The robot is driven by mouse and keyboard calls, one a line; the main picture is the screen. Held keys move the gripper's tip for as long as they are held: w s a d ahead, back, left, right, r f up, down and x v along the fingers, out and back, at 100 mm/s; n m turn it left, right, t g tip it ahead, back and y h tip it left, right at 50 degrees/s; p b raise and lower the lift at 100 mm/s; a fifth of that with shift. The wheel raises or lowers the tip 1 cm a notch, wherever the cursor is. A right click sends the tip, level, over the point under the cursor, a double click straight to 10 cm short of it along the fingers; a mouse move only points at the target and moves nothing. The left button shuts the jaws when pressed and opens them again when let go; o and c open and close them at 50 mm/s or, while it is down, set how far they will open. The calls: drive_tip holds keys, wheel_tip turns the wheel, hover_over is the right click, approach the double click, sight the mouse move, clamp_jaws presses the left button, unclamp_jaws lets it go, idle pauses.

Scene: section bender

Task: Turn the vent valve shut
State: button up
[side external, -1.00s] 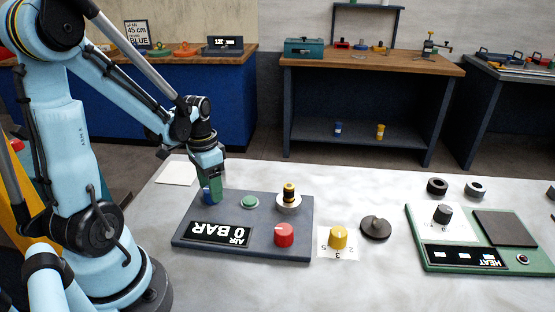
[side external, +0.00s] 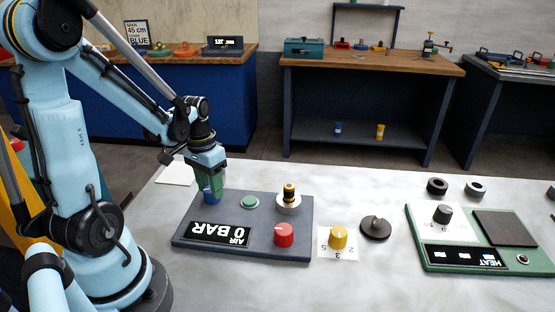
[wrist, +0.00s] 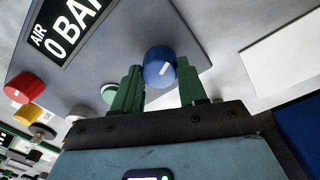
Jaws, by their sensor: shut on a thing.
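The blue knob (side external: 210,196), which I take to be the vent valve, stands at the back left corner of the grey air panel (side external: 262,215). My gripper (side external: 208,184) points down over it, its green fingers on either side. My gripper is shut on this knob. The panel's display (side external: 218,233) reads "AIR 0 BAR". The fingers hide part of the knob in the side view.
To the right are a yellow knob (side external: 338,237), a dark knob (side external: 375,229) and a green heat panel (side external: 420,245). A white sheet (side external: 176,173) lies behind left.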

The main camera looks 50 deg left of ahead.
sight(208, 190)
drive_tip(key=n, duration=1.3)
drive_tip(key=shift+y, duration=0.3)
drive_tip(key=shift+n, duration=0.4)
drive_tip(key=o, duration=1.1)
drive_tip(key=shift+c, duration=0.2)
drive_tip(key=shift+r, duration=0.15)
wheel_tip(208, 190, up, 12)
drive_tip(key=shift+s, duration=0.35)
drive_tip(key=shift+d, duration=0.1)
